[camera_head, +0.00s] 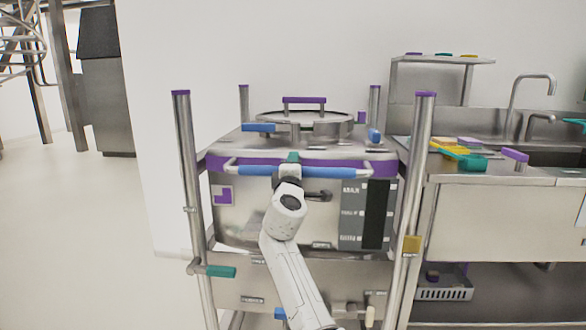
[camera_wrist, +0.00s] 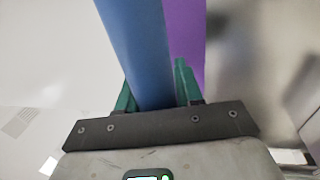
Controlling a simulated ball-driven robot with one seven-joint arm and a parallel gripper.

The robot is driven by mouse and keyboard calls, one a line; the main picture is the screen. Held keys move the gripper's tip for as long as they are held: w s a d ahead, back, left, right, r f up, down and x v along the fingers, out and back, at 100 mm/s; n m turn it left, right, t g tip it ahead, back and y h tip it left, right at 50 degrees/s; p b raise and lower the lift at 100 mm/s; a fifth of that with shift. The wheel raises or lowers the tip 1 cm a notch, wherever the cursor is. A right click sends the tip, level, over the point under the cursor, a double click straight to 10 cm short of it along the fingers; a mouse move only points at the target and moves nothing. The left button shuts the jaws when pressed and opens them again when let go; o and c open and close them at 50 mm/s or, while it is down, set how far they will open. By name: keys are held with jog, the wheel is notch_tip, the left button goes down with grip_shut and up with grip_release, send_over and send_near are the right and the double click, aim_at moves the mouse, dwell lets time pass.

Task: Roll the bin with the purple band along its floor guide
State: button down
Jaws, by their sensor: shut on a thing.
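The steel bin (camera_head: 240,220) with a purple band (camera_head: 218,162) stands in front of me inside a frame of upright posts. A horizontal bar handle with blue grips (camera_head: 340,173) runs across its front, just below the band. My gripper (camera_head: 292,160) is at the middle of this handle. In the wrist view, the green fingers of my gripper (camera_wrist: 155,92) are shut around the blue handle grip (camera_wrist: 137,50), with the purple band (camera_wrist: 186,35) right behind it. The bin has a round lid with a purple handle (camera_head: 304,100). The floor guide is not clearly visible.
Steel posts with purple caps (camera_head: 187,165) stand at both front corners. A sink counter (camera_head: 500,215) stands close on the right. Open floor (camera_head: 80,220) lies to the left.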

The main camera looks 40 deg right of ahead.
jog(key=shift+s+d+f+g, duration=0.2)
jog(key=shift+d+f+g, duration=0.1)
jog(key=shift+d+f, duration=0.3)
jog(key=c, duration=0.8)
grip_release()
jog(key=shift+c, duration=0.2)
jog(key=shift+a+r, duration=0.1)
jog(key=shift+r, duration=0.1)
jog(key=shift+w+a+r, duration=0.1)
jog(key=shift+a, duration=0.05)
jog(key=p+v, duration=0.2)
jog(key=v, duration=0.8)
jog(key=shift+s+f, duration=0.25)
jog(key=shift+s, duration=0.1)
jog(key=shift+a, duration=0.15)
